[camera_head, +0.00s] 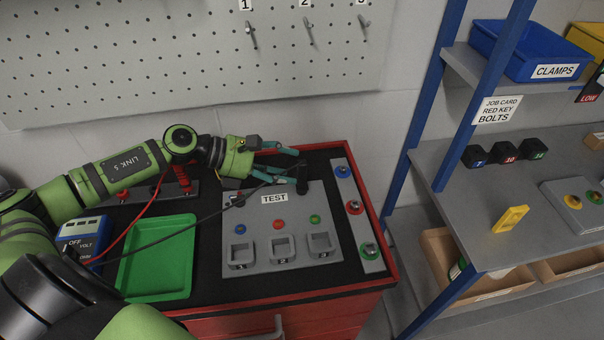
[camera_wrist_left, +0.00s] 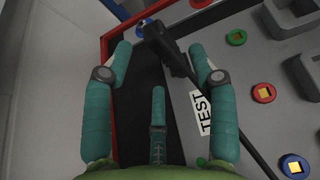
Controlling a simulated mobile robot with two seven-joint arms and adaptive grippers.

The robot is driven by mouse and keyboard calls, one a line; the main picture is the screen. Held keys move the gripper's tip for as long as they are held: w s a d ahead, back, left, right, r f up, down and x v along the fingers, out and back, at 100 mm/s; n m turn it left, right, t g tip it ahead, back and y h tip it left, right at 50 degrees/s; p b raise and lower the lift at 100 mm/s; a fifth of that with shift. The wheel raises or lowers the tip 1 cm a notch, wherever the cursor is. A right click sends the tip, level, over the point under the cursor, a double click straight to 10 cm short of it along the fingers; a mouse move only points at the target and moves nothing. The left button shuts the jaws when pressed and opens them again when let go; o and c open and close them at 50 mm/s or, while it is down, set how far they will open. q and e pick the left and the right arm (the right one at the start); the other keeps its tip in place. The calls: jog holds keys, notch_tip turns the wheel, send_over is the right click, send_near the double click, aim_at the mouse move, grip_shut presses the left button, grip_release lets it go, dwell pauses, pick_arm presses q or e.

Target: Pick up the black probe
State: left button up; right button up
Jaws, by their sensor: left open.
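I cannot tell whether a finger touches the probe. The black cable (camera_head: 165,238) leads back to the blue meter (camera_head: 82,232). My right gripper is out of view.
A green tray (camera_head: 180,222) lies left of the panel. A red probe (camera_head: 183,177) stands behind it with a red cable. A strip with coloured buttons (camera_head: 354,207) borders the panel's right. A blue-posted shelf (camera_head: 436,100) stands right; a pegboard (camera_head: 150,60) hangs behind.

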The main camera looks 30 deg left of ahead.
aim_at(301, 172)
pick_arm(q)
jog(key=p+x, duration=0.2)
jog(key=x, duration=0.1)
jog(key=shift+w+d, duration=0.1)
jog(key=shift+d, duration=0.3)
jog(key=shift+w+d+f, duration=0.2)
jog(key=shift+d+f, duration=0.1)
jog(key=shift+f, duration=0.15)
jog(key=c, duration=1.2)
jog(key=shift+o, duration=0.2)
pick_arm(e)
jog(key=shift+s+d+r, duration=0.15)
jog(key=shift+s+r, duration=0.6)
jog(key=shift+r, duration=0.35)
pick_arm(q)
jog(key=shift+r, duration=0.15)
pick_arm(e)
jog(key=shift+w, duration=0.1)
